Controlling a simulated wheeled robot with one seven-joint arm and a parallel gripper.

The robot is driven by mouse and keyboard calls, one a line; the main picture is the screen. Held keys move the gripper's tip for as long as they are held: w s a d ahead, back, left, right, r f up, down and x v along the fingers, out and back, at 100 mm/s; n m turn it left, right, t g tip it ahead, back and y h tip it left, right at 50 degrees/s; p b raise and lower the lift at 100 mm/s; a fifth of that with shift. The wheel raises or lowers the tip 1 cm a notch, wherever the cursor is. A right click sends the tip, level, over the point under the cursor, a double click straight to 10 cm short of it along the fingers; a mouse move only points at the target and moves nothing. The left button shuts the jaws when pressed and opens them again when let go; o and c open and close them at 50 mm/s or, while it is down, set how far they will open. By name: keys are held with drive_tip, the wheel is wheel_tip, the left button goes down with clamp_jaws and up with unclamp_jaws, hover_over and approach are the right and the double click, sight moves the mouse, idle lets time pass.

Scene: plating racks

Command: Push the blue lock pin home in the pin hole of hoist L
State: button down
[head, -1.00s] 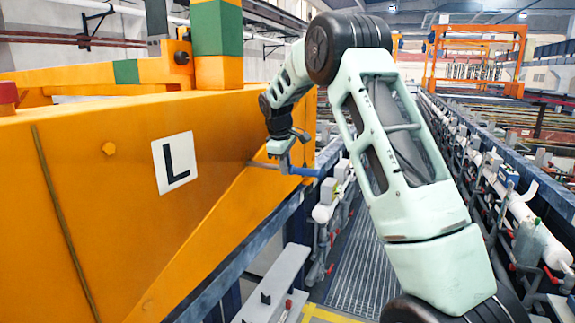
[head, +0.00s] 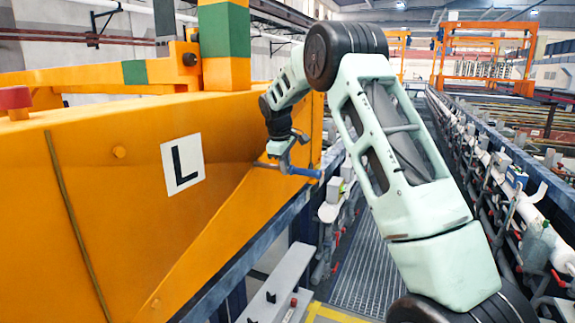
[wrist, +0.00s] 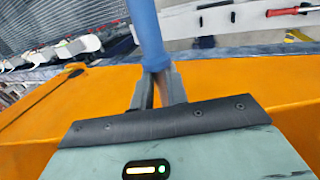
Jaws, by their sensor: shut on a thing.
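Hoist L (head: 110,210) is the big orange body at the left of the head view, with a white "L" plate (head: 182,165) on its side. My gripper (head: 283,160) is beside the hoist's side face, right of the plate. It is shut on the blue lock pin (head: 304,172), whose blue handle sticks out to the right. The pin's thin grey shaft points left and meets the orange face; I cannot tell how deep it sits. The pin hole is not distinguishable. In the wrist view, the blue handle (wrist: 147,35) rises from between my gripper's fingers (wrist: 157,88).
A blue rail (head: 245,262) runs below the hoist. A grated walkway (head: 372,265) lies to the right, with pipes and fittings (head: 510,195) along its far side. A light grey beam (head: 278,285) with small dark parts lies low, near the walkway.

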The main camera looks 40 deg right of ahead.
sight(265, 165)
drive_tip(key=shift+w+a+p, duration=0.3)
drive_tip(key=shift+w, duration=0.4)
drive_tip(key=shift+w+a+p, duration=0.25)
drive_tip(key=shift+w+p, duration=0.05)
drive_tip(key=shift+w, duration=0.35)
drive_tip(key=shift+w+a+p, duration=0.3)
drive_tip(key=shift+w, duration=0.4)
drive_tip(key=shift+w+a, duration=0.3)
drive_tip(key=shift+w, duration=0.4)
drive_tip(key=shift+w+a, duration=0.25)
drive_tip(key=shift+w, duration=0.45)
drive_tip(key=c, duration=1.3)
unclamp_jaws()
drive_tip(key=shift+r, duration=0.1)
drive_tip(key=b+v, duration=0.4)
drive_tip(key=v, duration=1.3)
drive_tip(key=shift+s+r, duration=0.1)
drive_tip(key=shift+r, duration=0.05)
